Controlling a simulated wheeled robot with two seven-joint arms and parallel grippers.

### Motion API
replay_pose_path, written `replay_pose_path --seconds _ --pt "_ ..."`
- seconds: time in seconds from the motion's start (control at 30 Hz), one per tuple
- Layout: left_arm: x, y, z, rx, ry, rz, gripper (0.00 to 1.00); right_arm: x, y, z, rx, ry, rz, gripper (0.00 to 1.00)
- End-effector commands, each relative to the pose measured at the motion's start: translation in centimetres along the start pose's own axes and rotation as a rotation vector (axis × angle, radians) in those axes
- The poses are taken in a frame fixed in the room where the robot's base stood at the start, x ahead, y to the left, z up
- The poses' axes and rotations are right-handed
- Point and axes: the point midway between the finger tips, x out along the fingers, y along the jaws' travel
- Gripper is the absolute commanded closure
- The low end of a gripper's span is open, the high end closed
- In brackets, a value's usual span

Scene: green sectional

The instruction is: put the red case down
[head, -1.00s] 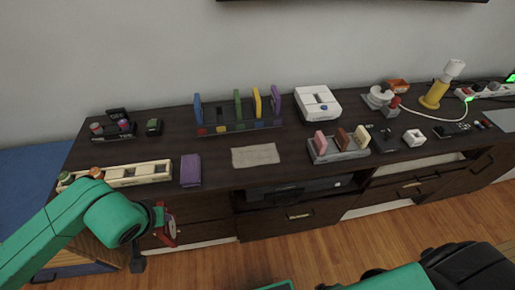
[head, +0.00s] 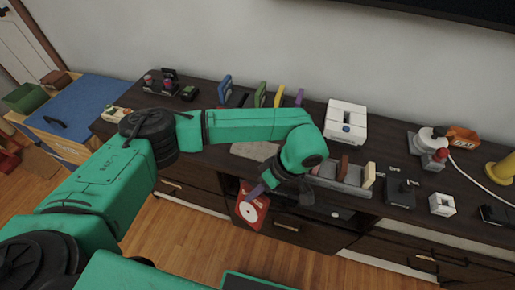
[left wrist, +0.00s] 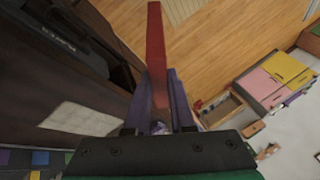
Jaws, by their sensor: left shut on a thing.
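The red case (head: 252,209), thin and flat with a pale disc mark on its face, hangs in front of the dark cabinet. My left gripper (head: 262,190) is shut on its upper part. In the left wrist view the red case (left wrist: 156,55) shows edge-on between the purple fingers, its far end sticking out beyond them over the wood floor. The cabinet top (head: 222,120) is beside and behind the gripper. A pale mat (head: 252,150) lies on it, partly hidden by my arm; it also shows in the left wrist view (left wrist: 80,120). My right gripper is out of view.
A grey rack with upright pink, brown and cream cases (head: 367,175) stands right of the gripper near the front edge. Behind my forearm stand blue, green and yellow cases (head: 260,95). A white box (head: 346,120) is at the back. An open shelf (head: 315,203) lies below the top.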

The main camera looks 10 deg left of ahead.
Motion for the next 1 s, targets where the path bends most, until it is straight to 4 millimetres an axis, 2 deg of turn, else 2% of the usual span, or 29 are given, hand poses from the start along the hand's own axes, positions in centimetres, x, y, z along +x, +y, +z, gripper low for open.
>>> replay_pose_path --seconds 0.23,0.3,0.47,0.77,1.0 --pt "-2.4 0.8 0.1 -0.401 -0.259 -0.279 1.00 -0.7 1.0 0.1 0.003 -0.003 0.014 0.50" --pt "-3.2 1.2 -0.2 -0.560 -0.380 -0.378 1.00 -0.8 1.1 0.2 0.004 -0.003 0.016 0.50" --pt "-4.4 1.8 -0.8 -0.823 -0.606 -0.528 1.00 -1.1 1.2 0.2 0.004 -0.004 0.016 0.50" --pt "-6.6 3.6 -4.2 -1.383 -1.173 -0.745 1.00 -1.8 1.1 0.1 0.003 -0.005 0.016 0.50" --pt "-7.1 5.7 -8.7 -1.769 -1.698 -0.765 1.00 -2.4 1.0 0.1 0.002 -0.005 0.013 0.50"
